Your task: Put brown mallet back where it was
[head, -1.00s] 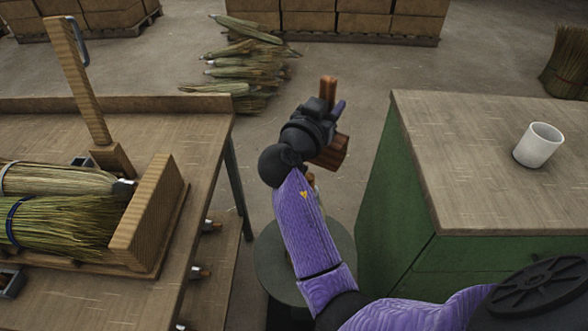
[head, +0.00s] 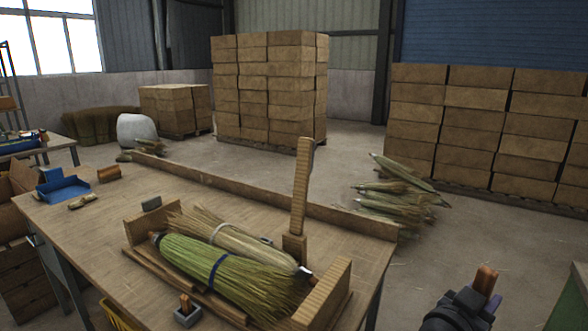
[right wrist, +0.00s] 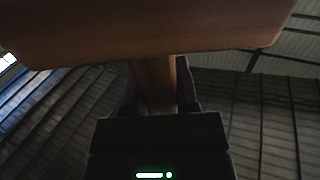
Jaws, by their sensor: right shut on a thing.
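My right gripper (head: 480,298) shows at the lower right of the head view, beyond the bench's right end. The mallet is held in the air, clear of the bench. My left gripper is not in view.
The workbench (head: 90,205) holds two brooms (head: 215,268) in a wooden cradle, with an upright wooden post (head: 301,190) behind. A blue tray (head: 62,190) and brown block (head: 108,173) lie at its left. A small grey holder (head: 187,314) sits at the front. A green cabinet edge (head: 568,308) shows lower right.

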